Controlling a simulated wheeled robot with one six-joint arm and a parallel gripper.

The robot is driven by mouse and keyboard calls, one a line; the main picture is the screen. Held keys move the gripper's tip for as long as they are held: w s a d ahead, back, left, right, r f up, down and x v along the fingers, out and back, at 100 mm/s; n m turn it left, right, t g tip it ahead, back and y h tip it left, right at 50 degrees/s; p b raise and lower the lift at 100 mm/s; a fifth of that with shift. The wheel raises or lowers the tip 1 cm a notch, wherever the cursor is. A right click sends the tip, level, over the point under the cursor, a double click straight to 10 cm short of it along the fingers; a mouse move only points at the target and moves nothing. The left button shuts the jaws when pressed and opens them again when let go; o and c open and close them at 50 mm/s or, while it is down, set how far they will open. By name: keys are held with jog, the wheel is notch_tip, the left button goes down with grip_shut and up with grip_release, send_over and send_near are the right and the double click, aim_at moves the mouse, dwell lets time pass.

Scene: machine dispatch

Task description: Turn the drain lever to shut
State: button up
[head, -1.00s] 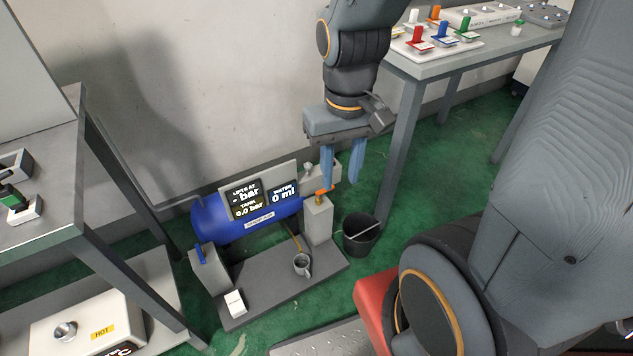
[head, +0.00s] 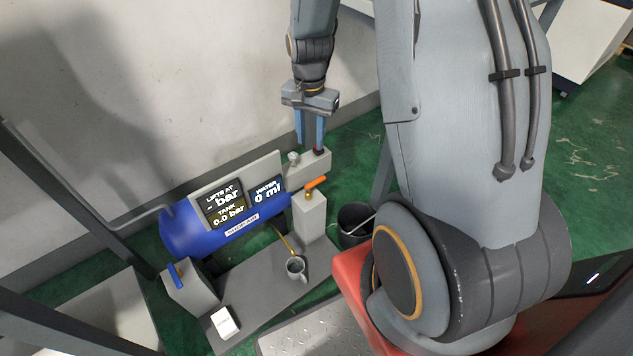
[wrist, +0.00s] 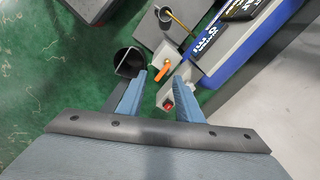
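An orange lever (head: 315,183) sits on a brass fitting on top of a grey post (head: 309,215), right of the blue tank (head: 225,233). A blue lever (head: 175,274) sits on a grey block at the left. I read no label telling which is the drain lever. My gripper (head: 310,150) is open and empty, above the grey arm behind the orange lever. A red tip (head: 318,152) shows by its fingers. In the wrist view, the orange lever (wrist: 163,69) lies beyond the spread fingers, and the red tip (wrist: 167,105) is near the right finger.
The tank's panels (head: 227,205) read 0.0 bar and water 0 ml. A grey mug (head: 296,268) stands on the base plate below a thin brass tube. A white block (head: 224,322) is at the front. A black bin (head: 354,222) stands right of the post.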

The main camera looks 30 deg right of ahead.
aim_at(319, 179)
jog(key=w+d+f+m+b, duration=0.1)
jog(key=w+d+f+m, duration=0.1)
jog(key=f, duration=0.4)
jog(key=w+d+f+m+b, duration=0.2)
jog(key=f, duration=0.4)
jog(key=w+d+f+m+b, duration=0.1)
jog(key=w+f, duration=0.1)
jog(key=f, duration=0.4)
jog(key=shift+w+d+f+m+b, duration=0.1)
jog(key=shift+w+d+m+b, duration=0.2)
jog(key=shift+d+m+b, duration=0.1)
notch_tip(319, 179, down, 8)
jog(key=shift+r+b, duration=0.2)
jog(key=shift+b, duration=0.2)
grip_shut()
